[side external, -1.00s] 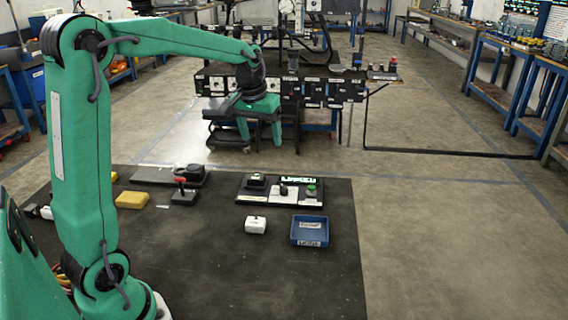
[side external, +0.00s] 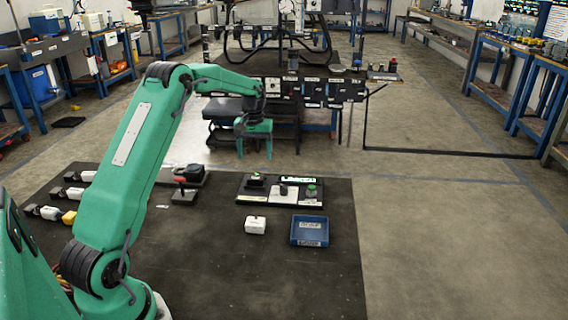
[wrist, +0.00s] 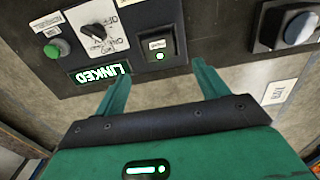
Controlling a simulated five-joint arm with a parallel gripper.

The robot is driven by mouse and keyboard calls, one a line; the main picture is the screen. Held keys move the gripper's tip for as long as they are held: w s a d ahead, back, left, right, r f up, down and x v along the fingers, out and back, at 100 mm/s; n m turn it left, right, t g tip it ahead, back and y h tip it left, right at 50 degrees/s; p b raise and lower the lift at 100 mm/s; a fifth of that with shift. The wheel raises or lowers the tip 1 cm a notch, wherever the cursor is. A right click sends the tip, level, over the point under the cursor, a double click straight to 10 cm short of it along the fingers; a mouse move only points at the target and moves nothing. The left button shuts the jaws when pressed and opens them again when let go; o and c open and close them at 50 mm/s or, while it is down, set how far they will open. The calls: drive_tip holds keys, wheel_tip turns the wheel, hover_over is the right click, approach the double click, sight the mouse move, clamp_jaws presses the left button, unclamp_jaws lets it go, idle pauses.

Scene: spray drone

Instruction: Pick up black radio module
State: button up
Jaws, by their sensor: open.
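The black radio module (wrist: 158,44) sits in a square dock on the black panel, with a small pale label and a lit green light. In the side view the module (side external: 256,180) is at the panel's left end. My gripper (side external: 254,155) is above the panel, pointing down, with its fingers apart. In the wrist view my gripper (wrist: 158,70) is open and empty, and the module lies just beyond its fingertips, between the two fingers' lines. The fingers are not touching it.
Beside the module are a dial (side external: 283,189), a green button (side external: 311,190) and a green LINKED display (wrist: 101,73). A blue tray (side external: 294,233) and a white box (side external: 255,225) stand in front. The mat's front right is clear.

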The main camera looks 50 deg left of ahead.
sight(256, 176)
drive_tip(key=shift+f, duration=1.3)
drive_tip(key=shift+f, duration=0.1)
drive_tip(key=shift+d+f, duration=0.15)
drive_tip(key=shift+f, duration=2.35)
drive_tip(key=shift+c, duration=0.2)
drive_tip(key=c, duration=1.1)
drive_tip(key=shift+r, duration=0.1)
drive_tip(key=shift+r, duration=0.45)
wheel_tip(256, 176, up, 3)
drive_tip(key=shift+r, duration=0.15)
drive_tip(key=d+r, duration=0.2)
drive_tip(key=d, duration=0.2)
drive_tip(key=d+r, duration=0.2)
drive_tip(key=d, duration=0.1)
drive_tip(key=d+r, duration=0.2)
drive_tip(key=d, duration=0.2)
drive_tip(key=shift+s+d+r, duration=0.25)
drive_tip(key=shift+d+r, duration=0.1)
